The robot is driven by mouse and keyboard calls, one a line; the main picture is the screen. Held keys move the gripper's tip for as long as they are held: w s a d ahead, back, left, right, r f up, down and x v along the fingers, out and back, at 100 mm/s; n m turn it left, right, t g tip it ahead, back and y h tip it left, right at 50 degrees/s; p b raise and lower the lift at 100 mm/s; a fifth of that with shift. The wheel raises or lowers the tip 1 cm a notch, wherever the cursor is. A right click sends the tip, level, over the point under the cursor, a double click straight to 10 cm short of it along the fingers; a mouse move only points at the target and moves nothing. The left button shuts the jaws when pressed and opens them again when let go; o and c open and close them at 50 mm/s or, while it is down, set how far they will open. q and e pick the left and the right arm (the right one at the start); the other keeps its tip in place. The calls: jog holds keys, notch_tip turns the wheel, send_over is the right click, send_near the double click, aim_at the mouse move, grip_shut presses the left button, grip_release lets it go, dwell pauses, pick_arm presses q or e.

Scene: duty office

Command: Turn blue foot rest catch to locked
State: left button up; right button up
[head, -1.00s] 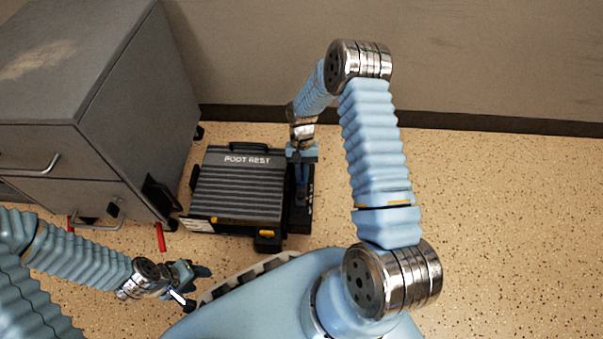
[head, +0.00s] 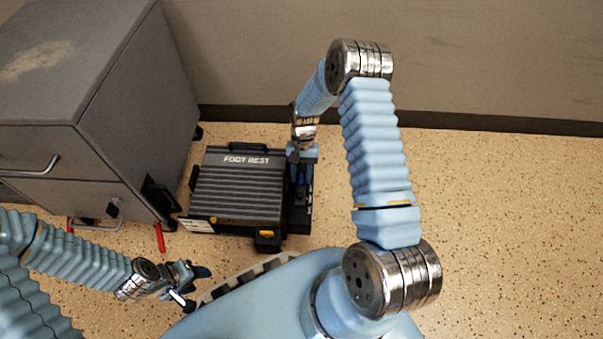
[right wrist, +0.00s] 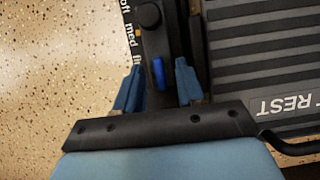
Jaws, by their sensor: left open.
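The foot rest (head: 235,188) is a dark ribbed platform on the floor, with its lettering toward the wall. In the right wrist view, the blue catch (right wrist: 158,73) stands upright on the dark rail beside the platform. My right gripper (right wrist: 158,66) is open, with one blue finger on each side of the catch and a visible gap on both sides. In the head view my right gripper (head: 302,170) is over the rail at the platform's right side, and the catch is hard to make out. My left gripper (head: 200,287) is open and empty, in front of the foot rest.
A grey drawer cabinet (head: 90,90) stands close to the left of the foot rest. A scale with "med" lettering (right wrist: 131,40) runs along the rail, near a round black knob (right wrist: 148,15). The wall is behind. The speckled floor (head: 500,220) to the right is clear.

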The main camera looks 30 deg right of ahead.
pick_arm(q)
notch_tip(320, 180, up, 2)
jog(key=shift+r+p, duration=0.2)
jog(key=shift+p, duration=1)
pick_arm(e)
jog(key=v, duration=1.3)
jog(key=shift+r, duration=0.4)
jog(key=shift+w, duration=0.1)
